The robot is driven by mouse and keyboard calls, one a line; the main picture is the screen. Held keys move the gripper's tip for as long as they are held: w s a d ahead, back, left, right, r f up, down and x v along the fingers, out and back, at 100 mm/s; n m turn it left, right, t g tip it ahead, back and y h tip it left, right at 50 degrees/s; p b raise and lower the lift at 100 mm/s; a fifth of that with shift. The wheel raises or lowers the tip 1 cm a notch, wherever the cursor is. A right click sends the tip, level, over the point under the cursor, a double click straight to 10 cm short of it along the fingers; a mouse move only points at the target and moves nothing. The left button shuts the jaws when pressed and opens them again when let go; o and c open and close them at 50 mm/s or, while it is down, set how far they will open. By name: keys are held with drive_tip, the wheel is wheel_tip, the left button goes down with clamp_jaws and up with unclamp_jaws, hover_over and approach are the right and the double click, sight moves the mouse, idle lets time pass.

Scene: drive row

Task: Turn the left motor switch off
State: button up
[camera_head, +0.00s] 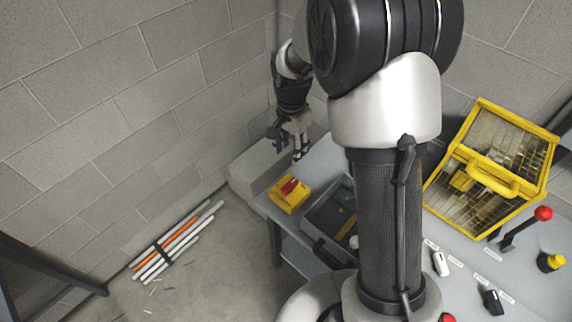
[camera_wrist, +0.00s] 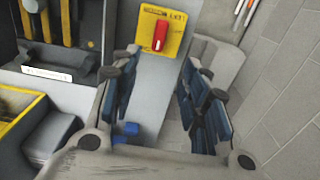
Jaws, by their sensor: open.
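My gripper (camera_head: 287,145) is open and empty, above the far left end of the grey bench. In the wrist view its blue-padded fingers (camera_wrist: 158,70) stand wide apart. A yellow box with a red handle (camera_head: 288,193) lies on the bench below and slightly nearer than my gripper. In the wrist view this box (camera_wrist: 171,45) shows beyond the fingertips, apart from them. A white switch (camera_head: 440,262) and a black switch (camera_head: 492,301) sit on the bench top at the right, by small labels. I cannot read the labels or tell which is the left motor switch.
A dark tool tray (camera_head: 318,212) lies beside the yellow box, partly behind my arm. A yellow cage box (camera_head: 487,170), a red-knobbed lever (camera_head: 525,226) and a yellow button (camera_head: 551,261) stand at the right. Block walls enclose the corner. Rods (camera_head: 176,243) lie at the left.

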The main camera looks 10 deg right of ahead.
sight(290, 184)
wheel_tip(290, 184, down, 17)
drive_tip(key=b, duration=0.4)
drive_tip(key=shift+f, duration=0.1)
drive_tip(key=shift+c, duration=0.2)
clamp_jaws()
